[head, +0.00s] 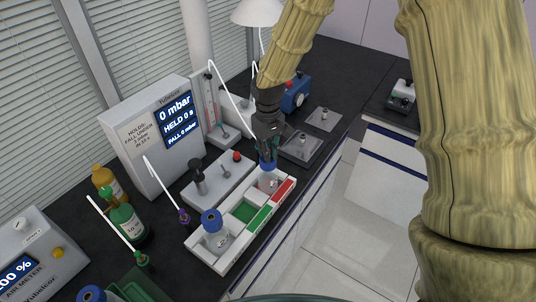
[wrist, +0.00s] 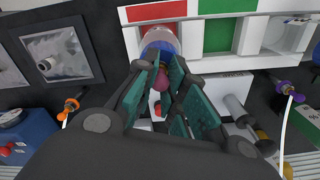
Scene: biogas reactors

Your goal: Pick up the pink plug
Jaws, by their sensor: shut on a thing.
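The pink plug (wrist: 161,79) shows as a dark pink piece between the teal finger pads in the wrist view. My gripper (wrist: 164,76) is shut on it. In the head view my gripper (head: 268,150) points down, right above a blue-collared bottle (head: 267,182) at the far end of the white rack (head: 225,262); the plug is hidden there by the fingers. The bottle's blue collar (wrist: 160,36) lies just beyond the fingertips in the wrist view. I cannot tell whether the plug still sits in the bottle's neck.
A second blue-capped bottle (head: 213,232) stands at the rack's near end. A grey block (head: 217,182) with posts and a pressure display box (head: 155,135) stand left of the rack. Green (head: 127,222) and amber (head: 106,182) bottles stand farther left. Flat plates (head: 301,147) lie beyond the rack.

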